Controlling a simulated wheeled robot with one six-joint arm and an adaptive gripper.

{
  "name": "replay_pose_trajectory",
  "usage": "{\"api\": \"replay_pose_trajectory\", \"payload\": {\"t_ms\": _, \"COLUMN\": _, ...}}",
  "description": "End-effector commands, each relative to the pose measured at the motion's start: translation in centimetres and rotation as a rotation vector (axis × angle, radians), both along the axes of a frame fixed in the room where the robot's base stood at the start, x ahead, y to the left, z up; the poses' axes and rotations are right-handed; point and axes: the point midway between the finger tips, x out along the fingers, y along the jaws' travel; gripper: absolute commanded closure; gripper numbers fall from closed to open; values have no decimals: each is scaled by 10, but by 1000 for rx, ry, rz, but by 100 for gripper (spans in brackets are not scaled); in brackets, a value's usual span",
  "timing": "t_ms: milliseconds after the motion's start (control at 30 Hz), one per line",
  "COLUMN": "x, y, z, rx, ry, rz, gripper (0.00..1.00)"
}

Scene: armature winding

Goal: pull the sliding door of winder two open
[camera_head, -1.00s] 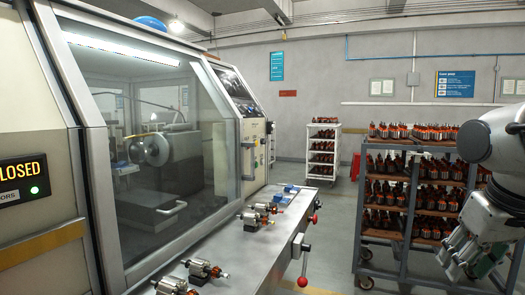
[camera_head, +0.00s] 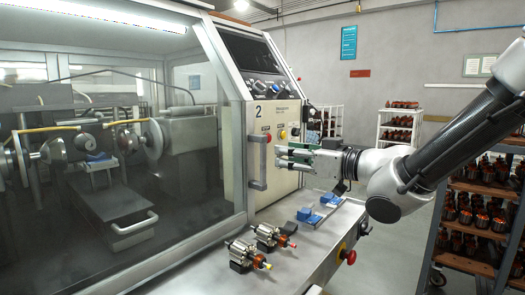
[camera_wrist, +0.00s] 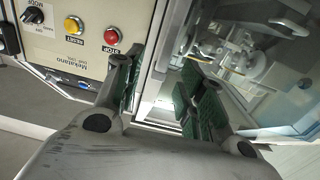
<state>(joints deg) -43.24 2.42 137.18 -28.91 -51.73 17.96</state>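Winder two, with a "2" on its cream panel (camera_head: 290,125), stands at the left in the head view. Its glass sliding door (camera_head: 130,130) covers the front and looks shut. A vertical grey handle (camera_head: 257,163) stands at the door's right edge. My gripper (camera_head: 285,157) reaches in from the right, its fingers pointing at the handle with a small gap before them. In the wrist view my gripper (camera_wrist: 160,97) is open, with green pads apart. The door's frame edge and glass show between and beyond the fingers; I cannot tell the handle apart there.
Armatures (camera_head: 273,237) on stands and blue blocks (camera_head: 310,215) lie on the ledge below my gripper. A red knob (camera_head: 350,257) sticks out at the ledge's front. Yellow and red buttons (camera_wrist: 73,25) are close to my fingers. A loaded rack (camera_head: 470,225) stands at the right.

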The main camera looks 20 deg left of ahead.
Motion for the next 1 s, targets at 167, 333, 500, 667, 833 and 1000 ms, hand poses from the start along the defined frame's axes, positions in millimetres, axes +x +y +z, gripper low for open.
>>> {"api": "replay_pose_trajectory", "payload": {"t_ms": 167, "x": -3, "y": 27, "z": 2, "rx": 28, "ry": -5, "rz": 41, "gripper": 61}}
{"api": "replay_pose_trajectory", "payload": {"t_ms": 333, "x": 9, "y": 53, "z": 2, "rx": 27, "ry": -6, "rz": 39, "gripper": 61}}
{"api": "replay_pose_trajectory", "payload": {"t_ms": 500, "x": 18, "y": 74, "z": 2, "rx": 27, "ry": -6, "rz": 36, "gripper": 61}}
{"api": "replay_pose_trajectory", "payload": {"t_ms": 667, "x": 22, "y": 82, "z": 2, "rx": 27, "ry": -6, "rz": 35, "gripper": 61}}
{"api": "replay_pose_trajectory", "payload": {"t_ms": 833, "x": 22, "y": 83, "z": 2, "rx": 26, "ry": -5, "rz": 35, "gripper": 61}}
{"api": "replay_pose_trajectory", "payload": {"t_ms": 1000, "x": 22, "y": 82, "z": 2, "rx": 26, "ry": -5, "rz": 34, "gripper": 81}}
